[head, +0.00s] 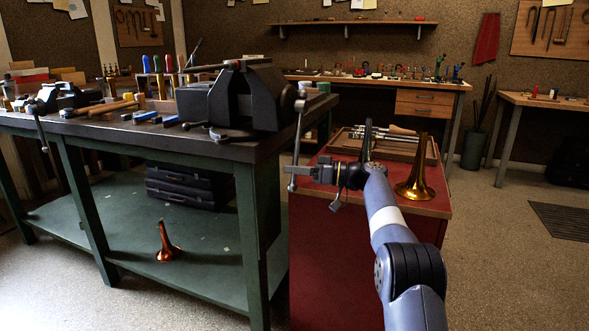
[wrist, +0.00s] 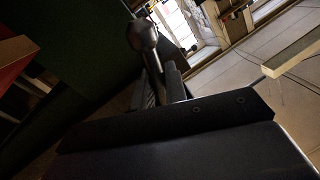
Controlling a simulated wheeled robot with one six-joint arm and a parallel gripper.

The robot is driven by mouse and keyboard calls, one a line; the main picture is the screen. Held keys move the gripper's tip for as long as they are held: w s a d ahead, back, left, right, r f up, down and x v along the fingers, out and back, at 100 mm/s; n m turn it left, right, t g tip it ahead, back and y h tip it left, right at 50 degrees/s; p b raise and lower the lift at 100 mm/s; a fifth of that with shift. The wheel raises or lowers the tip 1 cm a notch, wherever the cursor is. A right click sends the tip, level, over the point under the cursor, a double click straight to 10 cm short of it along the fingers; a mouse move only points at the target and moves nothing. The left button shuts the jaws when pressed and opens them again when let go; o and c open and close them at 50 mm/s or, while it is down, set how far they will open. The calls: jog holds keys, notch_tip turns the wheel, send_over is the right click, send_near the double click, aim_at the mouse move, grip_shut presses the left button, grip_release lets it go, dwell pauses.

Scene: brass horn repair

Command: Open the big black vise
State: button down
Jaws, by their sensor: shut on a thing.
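The big black vise (head: 245,97) stands on the right end of the green workbench's dark top. Its metal handle bar (head: 297,140) hangs steeply down at the vise's right side, past the bench edge. My gripper (head: 297,171) is at the lower part of this bar, reaching in from the right, and is shut on it. In the wrist view the bar (wrist: 155,65) with its rounded end knob (wrist: 142,34) runs between my two fingers (wrist: 162,88). The gap between the vise jaws cannot be made out clearly.
A red cabinet (head: 425,205) stands right of the bench, below my arm, with a brass bell (head: 415,175) and a wooden tool tray (head: 428,155). A smaller vise (head: 50,97) is at the bench's left. Speckled floor (head: 510,270) is free at right.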

jog(key=shift+a+r, duration=0.2)
jog(key=c, duration=1.5)
grip_release()
jog(key=shift+a+f, duration=0.1)
jog(key=shift+a, duration=0.05)
jog(key=shift+d, duration=0.2)
jog(key=d, duration=0.3)
jog(key=s+d+p, duration=0.1)
jog(key=d, duration=0.3)
jog(key=d+p, duration=0.1)
jog(key=d, duration=0.2)
jog(key=shift+s+d+f, duration=0.2)
jog(key=shift+s+f, duration=0.1)
jog(key=shift+a, duration=0.1)
